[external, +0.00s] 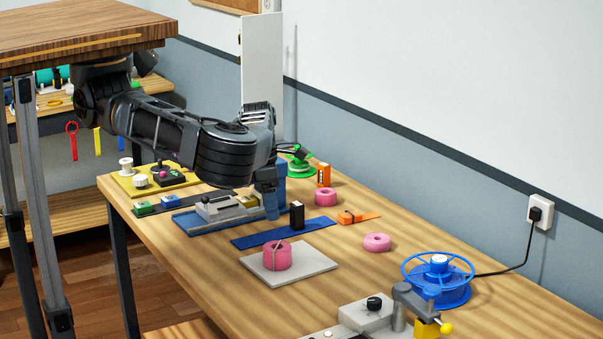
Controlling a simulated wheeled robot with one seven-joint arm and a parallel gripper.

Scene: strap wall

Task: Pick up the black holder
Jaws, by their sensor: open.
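A small black upright block (297,214), which looks like the black holder, stands on a flat blue strip (262,236) near the middle of the table. My arm reaches in from the left over the back part of the table. My gripper (296,152) shows only as thin dark parts at the arm's far end, close to a green spool (299,166). It is open, with nothing seen in it. It is behind and above the black block, clear of it. Much of the gripper is hidden by my arm.
A blue and grey device (215,211) stands left of the block. A pink roll (277,256) sits on a pale plate (318,262) in front. Other pink rolls (377,242), an orange strip (365,216) and a blue reel (438,284) lie to the right. A white panel (262,65) stands behind.

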